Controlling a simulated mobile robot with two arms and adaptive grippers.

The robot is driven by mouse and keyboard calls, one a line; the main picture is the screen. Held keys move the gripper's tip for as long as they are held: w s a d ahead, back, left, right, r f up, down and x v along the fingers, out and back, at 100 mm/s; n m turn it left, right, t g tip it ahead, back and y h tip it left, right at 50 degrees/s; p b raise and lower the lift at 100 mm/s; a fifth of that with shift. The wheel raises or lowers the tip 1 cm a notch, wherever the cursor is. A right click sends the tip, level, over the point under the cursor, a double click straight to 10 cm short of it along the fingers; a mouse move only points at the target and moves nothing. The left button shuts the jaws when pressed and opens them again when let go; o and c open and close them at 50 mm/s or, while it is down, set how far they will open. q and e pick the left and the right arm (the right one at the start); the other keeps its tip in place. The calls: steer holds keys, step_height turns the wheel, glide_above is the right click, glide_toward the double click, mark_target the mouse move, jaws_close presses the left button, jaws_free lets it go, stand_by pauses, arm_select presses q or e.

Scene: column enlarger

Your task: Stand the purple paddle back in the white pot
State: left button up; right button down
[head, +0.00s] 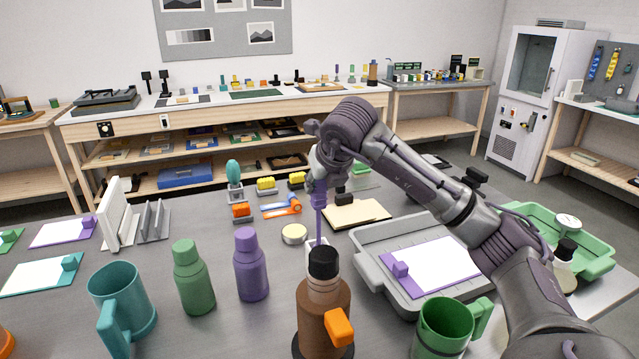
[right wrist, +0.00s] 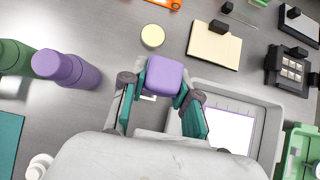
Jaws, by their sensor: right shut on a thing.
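My right gripper (head: 322,178) is shut on the purple paddle (head: 319,215), which hangs upright with its thin shaft pointing down. In the right wrist view the paddle's purple block-shaped top (right wrist: 165,75) sits between the two teal-padded fingers. The white pot (head: 311,249) stands on the table below the paddle, mostly hidden behind a brown bottle. The shaft's lower end is at the pot in the head view; I cannot tell whether it is inside the rim or above it. My left gripper is not in view.
The brown bottle (head: 325,312) with a black cap stands close in front of the pot. A purple bottle (head: 250,268) and a green bottle (head: 193,280) stand to the left. A grey tray (head: 365,262) lies to the right. A small cream-topped round tin (head: 294,234) is just left of the pot.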

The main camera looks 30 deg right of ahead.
mark_target(321, 194)
steer(key=shift+f+b, duration=1.5)
steer(key=shift+f, duration=0.3)
steer(key=c, duration=0.8)
jaws_free()
steer(key=shift+r, duration=0.15)
steer(key=p+v, duration=0.2)
steer(key=v, duration=0.6)
steer(key=shift+p, duration=0.3)
stand_by(0.7)
